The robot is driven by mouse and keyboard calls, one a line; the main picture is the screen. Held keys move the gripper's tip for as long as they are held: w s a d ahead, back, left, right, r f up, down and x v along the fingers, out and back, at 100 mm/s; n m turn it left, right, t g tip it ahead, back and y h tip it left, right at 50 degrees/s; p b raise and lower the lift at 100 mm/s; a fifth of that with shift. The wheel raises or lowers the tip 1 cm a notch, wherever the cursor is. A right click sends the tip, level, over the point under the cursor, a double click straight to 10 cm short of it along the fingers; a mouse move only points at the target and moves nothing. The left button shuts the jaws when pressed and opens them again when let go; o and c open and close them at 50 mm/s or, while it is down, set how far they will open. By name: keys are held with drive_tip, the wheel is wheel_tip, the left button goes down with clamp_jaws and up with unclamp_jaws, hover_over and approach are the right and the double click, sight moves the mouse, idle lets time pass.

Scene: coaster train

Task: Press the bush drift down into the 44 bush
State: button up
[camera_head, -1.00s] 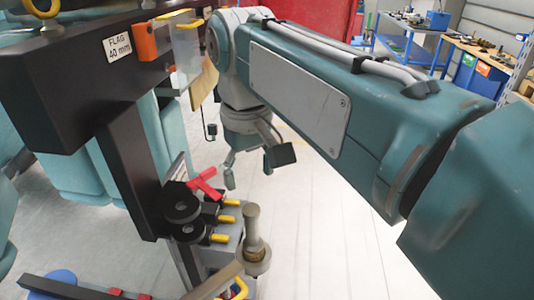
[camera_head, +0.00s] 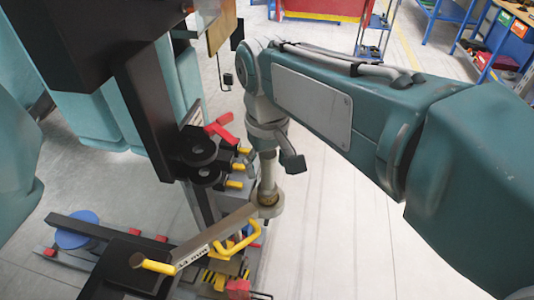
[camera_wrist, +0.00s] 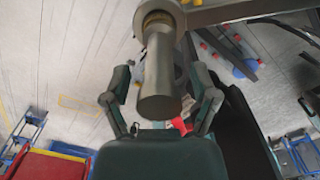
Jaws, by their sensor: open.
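The bush drift (camera_head: 267,172) is a grey cylinder standing in the ring at the end of a grey lever. The 44 bush (camera_head: 268,199) shows as a brass-coloured band inside that ring, around the drift's lower end. My gripper (camera_head: 270,152) is right above the drift's top in the head view. In the wrist view the drift (camera_wrist: 159,75) lies between my spread fingers (camera_wrist: 160,98), with the brass bush (camera_wrist: 159,19) beyond it. The gripper is open; I cannot tell whether its palm touches the drift's top.
A dark post (camera_head: 145,100) with black round knobs and yellow-tipped pins (camera_head: 236,170) stands close left of the gripper. A red handle (camera_head: 218,125) sticks out there. A yellow handle (camera_head: 240,240) lies below the ring. The floor (camera_head: 345,220) to the right is clear.

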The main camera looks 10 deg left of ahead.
clamp_jaws()
drive_tip(key=shift+r, duration=0.65)
idle(0.4)
